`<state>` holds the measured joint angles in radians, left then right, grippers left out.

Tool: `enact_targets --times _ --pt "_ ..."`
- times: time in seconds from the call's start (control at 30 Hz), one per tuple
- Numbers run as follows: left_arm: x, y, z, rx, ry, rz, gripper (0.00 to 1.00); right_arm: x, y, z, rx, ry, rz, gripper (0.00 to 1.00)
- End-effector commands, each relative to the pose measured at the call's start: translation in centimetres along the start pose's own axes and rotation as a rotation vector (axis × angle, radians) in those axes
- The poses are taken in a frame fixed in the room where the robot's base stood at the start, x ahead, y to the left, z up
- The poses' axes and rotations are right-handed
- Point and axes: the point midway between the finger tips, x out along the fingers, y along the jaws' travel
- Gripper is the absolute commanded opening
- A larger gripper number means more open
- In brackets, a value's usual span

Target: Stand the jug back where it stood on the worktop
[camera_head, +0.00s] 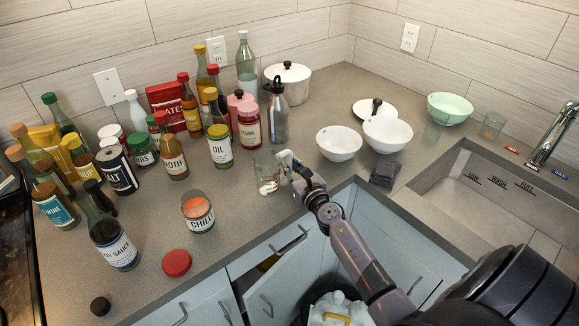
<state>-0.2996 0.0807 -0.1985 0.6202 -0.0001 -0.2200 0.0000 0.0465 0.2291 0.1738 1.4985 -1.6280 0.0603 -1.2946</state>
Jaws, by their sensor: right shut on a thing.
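The jug (265,174) is a small clear glass vessel with pale and reddish marks low on its side. It is at the worktop's middle, left of my right gripper (284,162). My right gripper is shut on the jug's right side, with my arm reaching in from the lower right. The jug looks upright; I cannot tell whether its base touches the worktop (235,240). The gripper hides part of the jug's right side. My left gripper is not in view.
A chili jar (198,212) and red lid (176,263) are front left of the jug. Bottles crowd the left and back. A steel bottle (278,115) stands behind; white bowls (339,143) are right. A cabinet door (290,284) is open below.

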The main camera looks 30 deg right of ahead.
Motion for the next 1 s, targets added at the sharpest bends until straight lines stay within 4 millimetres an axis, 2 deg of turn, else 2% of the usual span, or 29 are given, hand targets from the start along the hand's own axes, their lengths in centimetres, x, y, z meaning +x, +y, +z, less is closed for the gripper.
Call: enact_targets --times 0.13,0.17,0.43,0.7,0.83,1.0 --pt "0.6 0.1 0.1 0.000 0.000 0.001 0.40 0.0 0.0 -0.5 0.001 -0.001 0.000 0.00" --pt "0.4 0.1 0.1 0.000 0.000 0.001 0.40 0.0 0.0 -0.5 0.001 0.000 0.000 0.14" --pt "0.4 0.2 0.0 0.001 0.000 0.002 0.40 0.0 0.0 -0.4 0.000 0.000 0.000 0.33" --pt "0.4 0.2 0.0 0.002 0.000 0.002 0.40 0.0 0.0 -0.4 0.000 0.000 0.000 0.33" --pt "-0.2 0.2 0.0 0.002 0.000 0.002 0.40 0.0 0.0 0.2 0.001 0.000 0.000 0.33" --pt "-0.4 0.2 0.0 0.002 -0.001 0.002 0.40 -2.8 0.0 -0.1 0.000 0.003 0.001 0.33"
